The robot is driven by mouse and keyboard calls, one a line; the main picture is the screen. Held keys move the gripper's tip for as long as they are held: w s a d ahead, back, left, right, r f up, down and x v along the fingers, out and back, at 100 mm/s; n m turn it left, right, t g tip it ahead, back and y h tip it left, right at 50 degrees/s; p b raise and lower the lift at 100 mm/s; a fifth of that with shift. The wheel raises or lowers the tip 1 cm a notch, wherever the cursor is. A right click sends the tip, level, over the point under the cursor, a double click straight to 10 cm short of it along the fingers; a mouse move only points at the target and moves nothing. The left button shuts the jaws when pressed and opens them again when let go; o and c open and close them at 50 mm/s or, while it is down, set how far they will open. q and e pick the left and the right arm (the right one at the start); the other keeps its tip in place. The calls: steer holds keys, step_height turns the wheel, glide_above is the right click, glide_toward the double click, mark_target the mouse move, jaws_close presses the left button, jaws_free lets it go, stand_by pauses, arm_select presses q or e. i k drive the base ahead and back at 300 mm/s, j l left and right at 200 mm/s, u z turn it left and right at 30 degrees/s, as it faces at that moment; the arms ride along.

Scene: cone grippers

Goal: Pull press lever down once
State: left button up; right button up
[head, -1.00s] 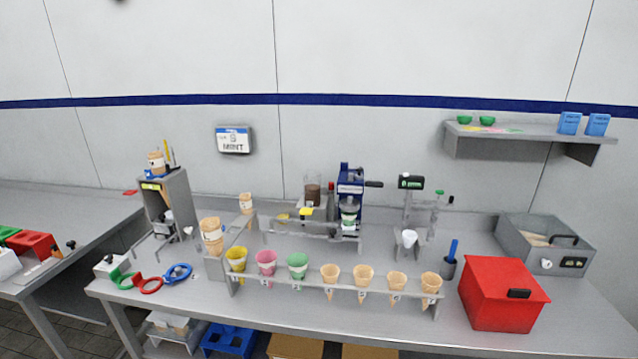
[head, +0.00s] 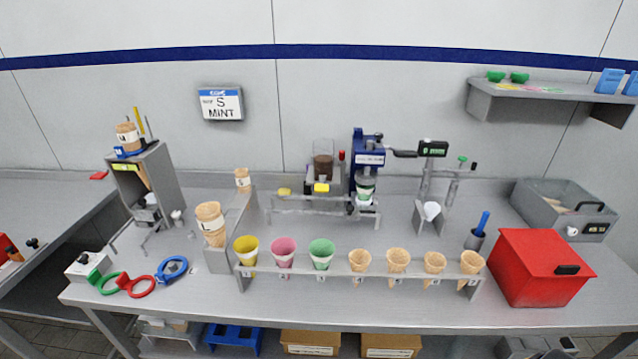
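The blue press (head: 368,155) stands at the back middle of the table. Its dark lever (head: 403,153) sticks out to the right from near the top, about level. A cup with a green band (head: 364,190) sits low in the press, under its head. Neither of my grippers shows in the head view, and nothing touches the lever.
A cone rack (head: 400,283) with several cups and cones spans the front of the table (head: 330,312). A red box (head: 540,268) and a grey bin (head: 530,200) stand at the right.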

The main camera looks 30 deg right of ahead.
mark_target(397, 153)
steer(key=i+z, duration=0.1)
steer(key=z, duration=0.7)
steer(key=i+z, duration=0.15)
steer(key=z, duration=0.2)
steer(key=j+z, duration=0.1)
steer(key=z, duration=0.3)
